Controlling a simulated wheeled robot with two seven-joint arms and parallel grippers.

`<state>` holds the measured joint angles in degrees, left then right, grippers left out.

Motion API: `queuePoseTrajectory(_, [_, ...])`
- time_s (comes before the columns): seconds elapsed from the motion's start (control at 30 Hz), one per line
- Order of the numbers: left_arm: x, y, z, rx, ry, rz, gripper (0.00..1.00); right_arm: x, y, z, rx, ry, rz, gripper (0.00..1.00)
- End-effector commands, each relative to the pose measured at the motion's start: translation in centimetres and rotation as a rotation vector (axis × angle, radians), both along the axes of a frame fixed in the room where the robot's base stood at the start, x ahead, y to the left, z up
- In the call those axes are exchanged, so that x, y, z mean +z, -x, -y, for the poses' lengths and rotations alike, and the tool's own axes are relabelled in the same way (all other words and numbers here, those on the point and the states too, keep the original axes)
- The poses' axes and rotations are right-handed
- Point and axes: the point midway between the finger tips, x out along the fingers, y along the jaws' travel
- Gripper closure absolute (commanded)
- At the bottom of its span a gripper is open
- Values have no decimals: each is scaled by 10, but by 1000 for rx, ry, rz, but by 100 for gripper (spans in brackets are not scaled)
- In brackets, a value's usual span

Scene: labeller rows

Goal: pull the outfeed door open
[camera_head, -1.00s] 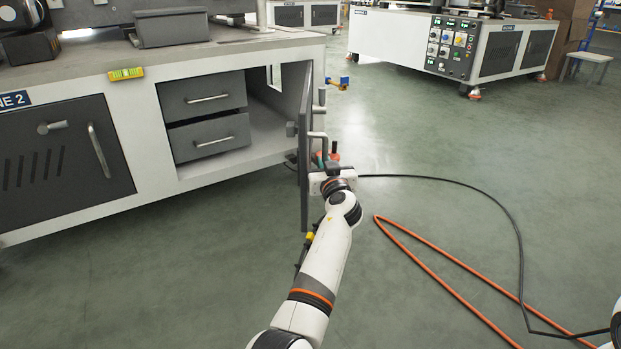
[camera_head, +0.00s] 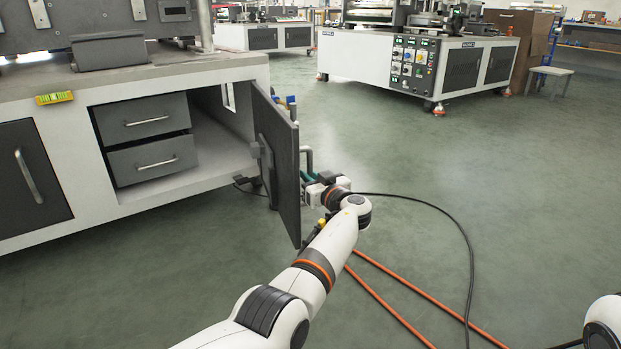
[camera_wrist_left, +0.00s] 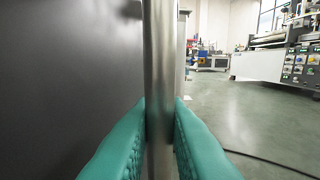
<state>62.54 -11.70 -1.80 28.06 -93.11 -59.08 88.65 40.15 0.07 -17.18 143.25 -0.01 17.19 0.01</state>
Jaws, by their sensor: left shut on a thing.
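The outfeed door (camera_head: 277,160) is a dark grey panel at the right end of the white machine, standing open well out from the front, its inner face showing in the head view. My left gripper (camera_head: 309,176) is at the far side of the door, partly hidden behind its edge. In the left wrist view its teal fingers (camera_wrist_left: 161,135) are shut around the upright silver handle bar (camera_wrist_left: 159,70), with the door's dark face (camera_wrist_left: 70,80) to the left. My right gripper is out of view; only part of my right arm shows at the lower right.
The open bay holds two grey drawers (camera_head: 150,140). A yellow level (camera_head: 54,98) is on the machine's front edge. A black cable (camera_head: 455,225) and an orange hose (camera_head: 390,302) lie on the floor to the right. Another machine (camera_head: 400,62) stands behind, with clear floor between.

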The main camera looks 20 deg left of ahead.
Motion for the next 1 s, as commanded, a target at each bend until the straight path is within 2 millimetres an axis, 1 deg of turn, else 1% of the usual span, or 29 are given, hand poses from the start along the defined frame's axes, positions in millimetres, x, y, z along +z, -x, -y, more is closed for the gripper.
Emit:
queuePoseTrajectory(0.03, [0,0,-3,8,0,0,100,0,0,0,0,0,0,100])
queuePoseTrajectory(0.57, [0,-1,-5,16,1,0,100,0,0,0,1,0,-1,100])
queuePoseTrajectory(0.6, [0,-1,-5,16,2,1,79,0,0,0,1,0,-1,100])
queuePoseTrajectory(0.7, [0,-1,-4,15,1,0,66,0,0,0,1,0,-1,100])
queuePoseTrajectory(1.0, [1,0,-1,12,1,-1,66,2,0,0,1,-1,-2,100])
